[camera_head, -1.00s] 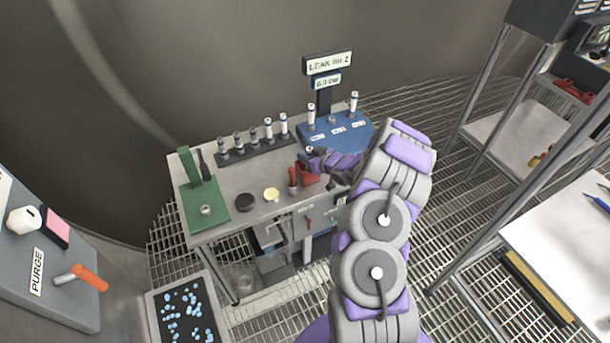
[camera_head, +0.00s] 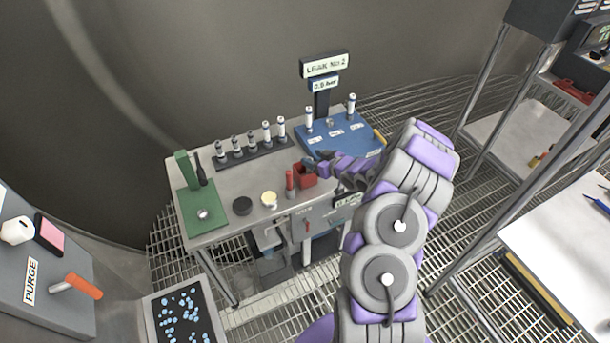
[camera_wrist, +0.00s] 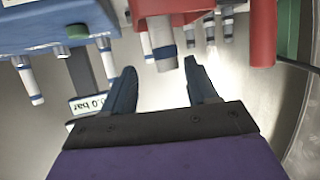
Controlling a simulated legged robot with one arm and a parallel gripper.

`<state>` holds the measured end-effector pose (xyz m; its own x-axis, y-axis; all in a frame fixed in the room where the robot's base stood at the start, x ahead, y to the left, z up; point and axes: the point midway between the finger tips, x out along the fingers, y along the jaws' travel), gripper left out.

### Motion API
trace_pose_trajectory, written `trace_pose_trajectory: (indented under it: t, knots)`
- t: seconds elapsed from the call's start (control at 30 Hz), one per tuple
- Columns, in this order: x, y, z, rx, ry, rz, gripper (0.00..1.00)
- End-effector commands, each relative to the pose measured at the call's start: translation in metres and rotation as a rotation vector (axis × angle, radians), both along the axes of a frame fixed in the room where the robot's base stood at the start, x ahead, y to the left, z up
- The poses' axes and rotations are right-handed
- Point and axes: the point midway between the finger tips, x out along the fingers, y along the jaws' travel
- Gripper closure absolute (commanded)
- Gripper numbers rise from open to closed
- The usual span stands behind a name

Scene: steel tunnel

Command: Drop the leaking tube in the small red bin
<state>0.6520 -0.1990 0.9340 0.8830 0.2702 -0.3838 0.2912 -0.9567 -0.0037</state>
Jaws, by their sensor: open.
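The small red bin (camera_head: 306,177) stands on the grey bench near its front edge; its red wall also shows at the top of the wrist view (camera_wrist: 195,5). A grey and white tube with a blue band (camera_wrist: 163,45) shows against that wall and appears to stick out of the bin. Its lower part is hidden. My gripper (camera_wrist: 160,75) is open, its dark fingers apart with nothing between them. In the head view my gripper (camera_head: 318,158) is just right of the bin. The blue leak rig (camera_head: 340,140) holds two upright tubes, with a short stub between them.
A red upright handle (camera_head: 290,182) stands left of the bin. A black rack (camera_head: 250,152) with several tubes lies behind. The leak sign (camera_head: 325,65) rises behind the rig. A green board (camera_head: 203,213), black disc and cream disc occupy the bench's left part.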

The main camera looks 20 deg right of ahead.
Motion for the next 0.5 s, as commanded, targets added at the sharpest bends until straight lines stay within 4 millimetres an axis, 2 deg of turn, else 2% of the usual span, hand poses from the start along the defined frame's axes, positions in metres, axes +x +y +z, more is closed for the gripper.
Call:
trace_pose_trajectory:
  t: [0.1, 0.5]
  knots:
    - [-0.021, -0.005, 0.011, 0.002, 0.002, -0.003, 0.42]
    - [-0.081, -0.021, 0.037, -0.004, 0.002, -0.001, 0.42]
